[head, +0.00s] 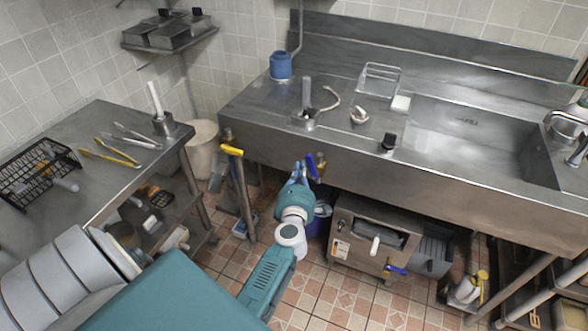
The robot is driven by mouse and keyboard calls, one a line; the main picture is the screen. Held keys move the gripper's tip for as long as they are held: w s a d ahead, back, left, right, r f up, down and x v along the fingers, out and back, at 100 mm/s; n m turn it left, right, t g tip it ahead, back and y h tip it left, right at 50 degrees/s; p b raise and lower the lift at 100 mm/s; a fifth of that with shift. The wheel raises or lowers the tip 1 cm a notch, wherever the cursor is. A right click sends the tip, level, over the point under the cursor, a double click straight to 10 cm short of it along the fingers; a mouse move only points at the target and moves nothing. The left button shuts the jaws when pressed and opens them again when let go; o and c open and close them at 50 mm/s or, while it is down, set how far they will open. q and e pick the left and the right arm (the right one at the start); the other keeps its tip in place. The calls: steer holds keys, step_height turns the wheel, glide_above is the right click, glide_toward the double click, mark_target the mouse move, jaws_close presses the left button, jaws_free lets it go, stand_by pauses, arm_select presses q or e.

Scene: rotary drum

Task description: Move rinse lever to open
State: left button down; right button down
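A blue lever (313,166) sits on the front face of the steel sink counter. A yellow-handled lever (232,150) is on the same face farther left. No label shows which one is the rinse lever. My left gripper (298,171) is just left of the blue lever, in front of the counter. Its fingers look small and close together, so I cannot tell whether they are open, or whether they touch the lever. My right gripper is not in view.
The sink counter (450,178) runs across the back, with a blue container (280,66) on it. Under it stands a steel machine (350,243) with a lower blue lever (397,270). A side table (95,180) with tongs and a black basket (38,165) is at left. Tiled floor shows between.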

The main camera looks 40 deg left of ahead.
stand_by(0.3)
arm_select(q)
steer(key=shift+w+d+r+m+t+y+b, duration=0.1)
steer(key=shift+d+r+m+t+y+b, duration=0.2)
steer(key=shift+m, duration=0.45)
steer(key=shift+w+d+r+m+t+y+b, duration=0.15)
steer(key=shift+d+m, duration=0.2)
steer(key=shift+m, duration=0.4)
